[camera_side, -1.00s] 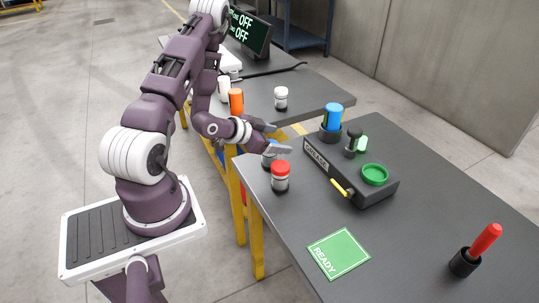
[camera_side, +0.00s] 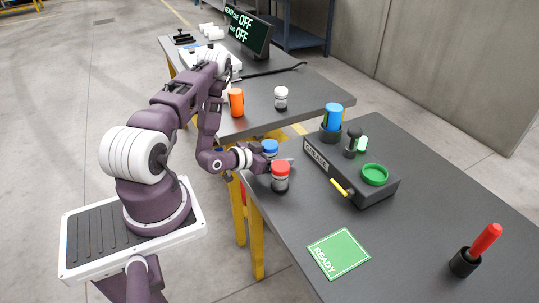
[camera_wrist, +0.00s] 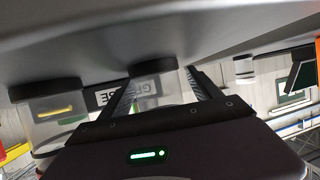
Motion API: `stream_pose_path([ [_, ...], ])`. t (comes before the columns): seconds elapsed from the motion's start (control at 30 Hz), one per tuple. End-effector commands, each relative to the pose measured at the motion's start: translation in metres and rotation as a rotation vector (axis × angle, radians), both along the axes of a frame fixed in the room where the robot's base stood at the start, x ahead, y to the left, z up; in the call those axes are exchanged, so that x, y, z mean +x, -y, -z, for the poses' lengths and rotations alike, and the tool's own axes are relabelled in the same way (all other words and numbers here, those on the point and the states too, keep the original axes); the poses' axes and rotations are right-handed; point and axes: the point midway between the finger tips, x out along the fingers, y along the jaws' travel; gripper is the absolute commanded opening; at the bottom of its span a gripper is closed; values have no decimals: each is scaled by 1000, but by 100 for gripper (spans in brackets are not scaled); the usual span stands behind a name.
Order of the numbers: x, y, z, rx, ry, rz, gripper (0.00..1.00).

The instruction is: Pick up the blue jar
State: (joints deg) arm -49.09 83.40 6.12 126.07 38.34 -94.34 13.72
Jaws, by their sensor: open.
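The blue jar (camera_side: 270,147) stands near the left edge of the front table in the side view. Its blue lid shows; its body is mostly hidden by my gripper (camera_side: 281,163). My gripper is low, level with the jar's body, with the jaws open. In the wrist view, which looks upside down, a clear body with a dark base lies between the open fingers (camera_wrist: 160,82). It appears to be the jar, but its lid is hidden there. I cannot tell whether the fingers touch it.
A red-lidded jar (camera_side: 280,178) stands close beside my gripper on the near side. The grease fixture (camera_side: 372,188) with a yellow handle is to the right. An orange container (camera_side: 236,102) stands on the back table.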

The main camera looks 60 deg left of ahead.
Motion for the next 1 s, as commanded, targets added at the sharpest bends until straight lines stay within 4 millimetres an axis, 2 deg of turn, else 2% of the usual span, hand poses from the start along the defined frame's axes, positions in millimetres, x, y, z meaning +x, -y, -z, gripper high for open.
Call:
stream_pose_path([
  [0.07, 0, 0, 0, 0, 0, 0, 73],
  [0.4, 0, 0, 0, 1, 0, 0, 6],
  [0.7, 0, 0, -6, 1, 0, 0, 6],
  [0.77, 0, -1, -15, 3, 2, 0, 6],
  [1.0, 0, -1, -67, 4, 2, 0, 6],
])
